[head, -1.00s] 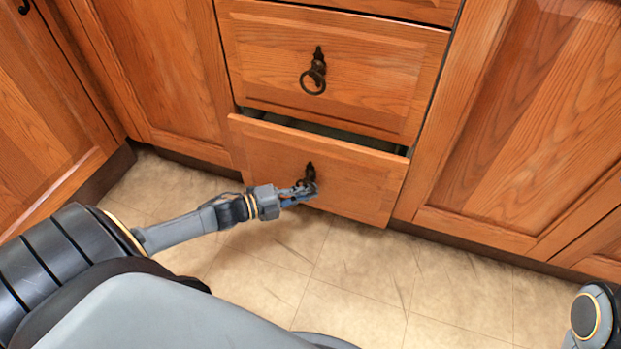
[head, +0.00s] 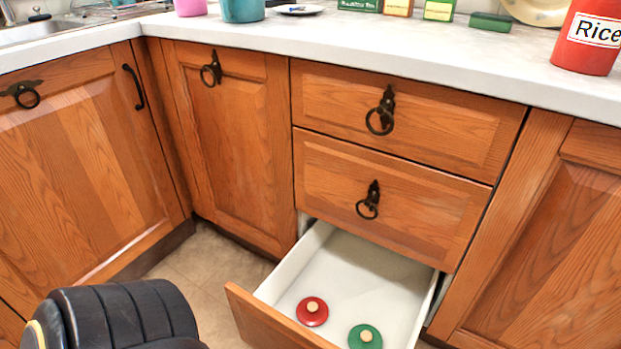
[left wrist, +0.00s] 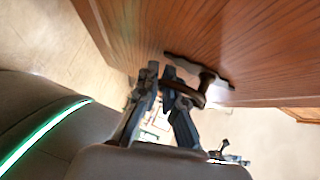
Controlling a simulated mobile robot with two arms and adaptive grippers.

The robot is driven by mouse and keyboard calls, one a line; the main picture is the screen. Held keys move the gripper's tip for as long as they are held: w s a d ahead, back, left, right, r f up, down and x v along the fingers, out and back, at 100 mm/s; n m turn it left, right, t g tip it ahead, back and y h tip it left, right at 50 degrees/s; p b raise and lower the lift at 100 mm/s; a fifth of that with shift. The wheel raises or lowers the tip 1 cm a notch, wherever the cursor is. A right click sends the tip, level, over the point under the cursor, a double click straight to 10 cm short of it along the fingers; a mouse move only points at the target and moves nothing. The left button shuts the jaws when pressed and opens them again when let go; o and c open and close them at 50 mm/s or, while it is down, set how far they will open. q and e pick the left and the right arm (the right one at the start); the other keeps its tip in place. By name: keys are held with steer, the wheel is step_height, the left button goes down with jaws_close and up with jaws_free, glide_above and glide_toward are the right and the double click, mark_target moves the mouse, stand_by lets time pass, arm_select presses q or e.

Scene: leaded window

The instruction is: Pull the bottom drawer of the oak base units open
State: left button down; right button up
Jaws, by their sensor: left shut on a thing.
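The bottom drawer (head: 270,322) of the oak base units stands pulled well out in the head view, its white inside showing. Its front is cut off by the lower picture edge. In the left wrist view the oak drawer front (left wrist: 230,45) fills the top, with a dark ring handle (left wrist: 205,88) on it. My left gripper (left wrist: 168,88) is shut on this ring, close to the drawer front. The head view does not show this gripper, only part of my arm. My right gripper is not in view.
Inside the drawer lie a red round lid (head: 312,312) and a green round lid (head: 365,337), each with a pale knob. The middle drawer (head: 385,200) and top drawer (head: 400,110) above are shut. A red rice canister (head: 588,40) stands on the pale worktop (head: 440,55).

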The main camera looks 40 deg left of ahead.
arm_select(q)
steer(key=shift+s+d, duration=0.15)
steer(key=shift+s, duration=0.5)
steer(key=shift+s+d, duration=0.15)
steer(key=shift+s, duration=0.5)
steer(key=c, duration=1.5)
jaws_free()
steer(key=shift+o, duration=0.2)
steer(key=shift+s, duration=0.1)
steer(key=v, duration=1.2)
